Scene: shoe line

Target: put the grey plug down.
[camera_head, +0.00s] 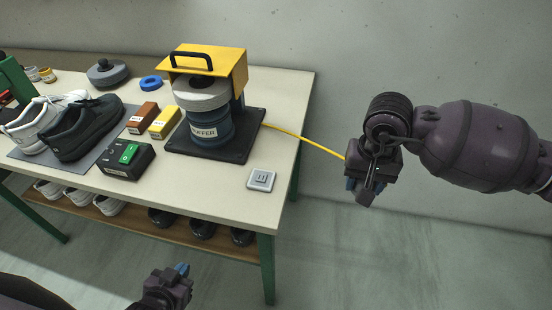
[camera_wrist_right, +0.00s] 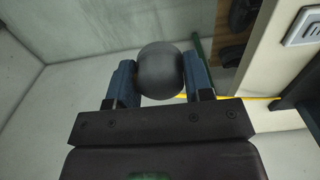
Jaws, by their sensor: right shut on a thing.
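The grey plug (camera_wrist_right: 159,70) shows in the right wrist view as a dark grey rounded body between the two blue fingers of my right gripper (camera_wrist_right: 160,82), which is shut on it. In the head view my right gripper (camera_head: 363,190) is in the air to the right of the table; the plug is hard to make out there. A yellow cord (camera_head: 308,142) runs from the buffer machine (camera_head: 206,127) toward this gripper. My left gripper (camera_head: 176,275) is low at the bottom, in front of the table; its finger gap is unclear.
A light grey socket plate (camera_head: 261,180) lies on the table (camera_head: 222,200) near its right front corner. A green-button switch box (camera_head: 127,160), a brown box (camera_head: 143,118), a yellow box (camera_head: 165,123) and shoes (camera_head: 84,129) stand further left. Bare tabletop surrounds the socket plate.

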